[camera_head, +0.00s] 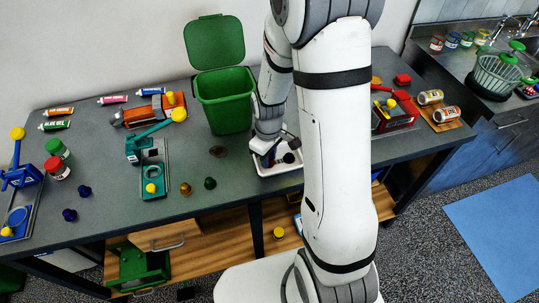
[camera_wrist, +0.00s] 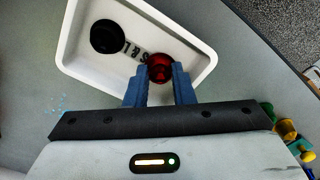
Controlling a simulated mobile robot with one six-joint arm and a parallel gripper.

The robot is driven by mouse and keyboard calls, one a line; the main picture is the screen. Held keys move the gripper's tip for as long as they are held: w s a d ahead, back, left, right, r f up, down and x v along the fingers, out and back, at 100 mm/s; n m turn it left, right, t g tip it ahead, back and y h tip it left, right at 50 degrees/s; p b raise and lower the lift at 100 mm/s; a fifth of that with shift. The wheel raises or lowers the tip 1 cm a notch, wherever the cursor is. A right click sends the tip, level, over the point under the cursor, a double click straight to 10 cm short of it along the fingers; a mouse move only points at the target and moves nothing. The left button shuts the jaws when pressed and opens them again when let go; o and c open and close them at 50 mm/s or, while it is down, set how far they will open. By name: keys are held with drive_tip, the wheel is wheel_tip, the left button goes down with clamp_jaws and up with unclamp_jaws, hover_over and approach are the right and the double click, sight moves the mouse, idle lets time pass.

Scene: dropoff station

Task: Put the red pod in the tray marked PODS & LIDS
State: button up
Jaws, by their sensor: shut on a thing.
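The red pod (camera_wrist: 160,68) is between the blue fingers of my gripper (camera_wrist: 160,82) in the wrist view. My gripper is shut on it, over the white tray (camera_wrist: 203,35). Whether the pod touches the tray floor I cannot tell. Dark lettering on the tray floor is partly covered by the pod, so only a few letters show. A black pod (camera_wrist: 104,36) lies in the same tray, left of the red one. In the head view the tray (camera_head: 262,172) sits at the table's front edge under my arm; the red pod is hidden there.
A green open bin (camera_head: 226,100) stands behind and left of the tray. A dark brown piece (camera_head: 217,151), a green pod (camera_head: 210,183) and a gold pod (camera_head: 185,188) lie left of it. A teal press (camera_head: 150,170) is farther left. A red machine (camera_head: 395,112) stands right.

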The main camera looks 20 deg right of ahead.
drive_tip(key=shift+f, duration=0.1)
drive_tip(key=o, duration=0.4)
drive_tip(key=shift+o, duration=0.2)
wheel_tip(320, 180, up, 12)
drive_tip(key=s+r+m+t, duration=0.3)
drive_tip(key=s+r+m, duration=0.4)
drive_tip(key=s+r, duration=0.3)
drive_tip(key=shift+s+d+m, duration=0.15)
drive_tip(key=shift+s+m, duration=0.15)
drive_tip(key=shift+s, duration=1.8)
